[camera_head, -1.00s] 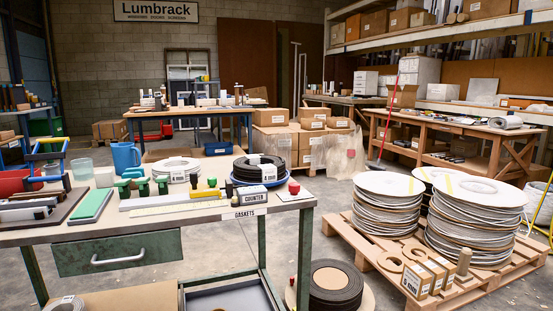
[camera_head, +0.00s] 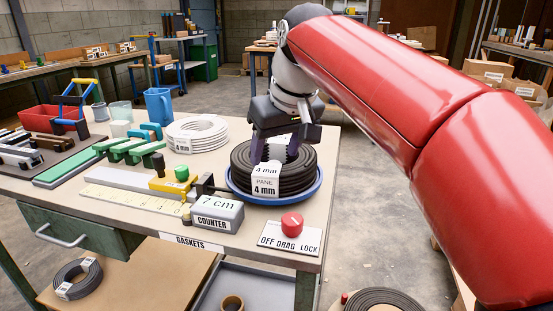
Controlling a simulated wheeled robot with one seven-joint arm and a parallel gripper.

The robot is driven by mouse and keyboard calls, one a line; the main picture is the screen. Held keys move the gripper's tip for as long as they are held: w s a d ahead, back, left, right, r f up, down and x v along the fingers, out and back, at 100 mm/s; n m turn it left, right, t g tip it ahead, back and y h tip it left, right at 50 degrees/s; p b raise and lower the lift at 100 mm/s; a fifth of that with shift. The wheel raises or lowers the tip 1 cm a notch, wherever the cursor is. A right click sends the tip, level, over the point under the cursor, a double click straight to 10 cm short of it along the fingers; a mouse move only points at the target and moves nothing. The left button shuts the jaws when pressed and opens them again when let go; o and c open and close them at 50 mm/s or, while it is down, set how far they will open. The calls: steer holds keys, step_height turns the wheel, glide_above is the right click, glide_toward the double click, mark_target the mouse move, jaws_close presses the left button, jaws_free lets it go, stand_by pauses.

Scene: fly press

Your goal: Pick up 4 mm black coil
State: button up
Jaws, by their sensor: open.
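The 4 mm black coil (camera_head: 300,175) lies flat in a round blue dish (camera_head: 318,190) near the right end of the workbench. A white label reading "4 mm PANE" (camera_head: 265,182) is wrapped over its front. My gripper (camera_head: 275,152) points down over the coil from the end of the red arm. Its fingers are open and spread apart at the coil's upper part. The gripper covers the back of the coil, and I cannot tell whether the fingers touch it.
A counter box reading 7 cm (camera_head: 217,214) and a red knob (camera_head: 292,221) on a lock plate stand in front of the dish. A white coil (camera_head: 197,134) lies to its left, with a blue jug (camera_head: 159,106) behind. Another black coil (camera_head: 78,279) rests on the lower shelf.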

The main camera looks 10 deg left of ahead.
steer(key=n, duration=0.1)
glide_above(246, 162)
steer(key=s+d, duration=0.1)
steer(key=s, duration=0.2)
steer(key=shift+w+d+r, duration=0.15)
steer(key=shift+w+r, duration=0.05)
steer(key=shift+r, duration=0.1)
steer(key=x, duration=0.4)
steer(key=b+x, duration=0.1)
steer(key=x, duration=0.2)
steer(key=shift+w+d, duration=0.2)
steer(key=shift+w, duration=0.1)
steer(key=shift+r, duration=0.1)
jaws_close()
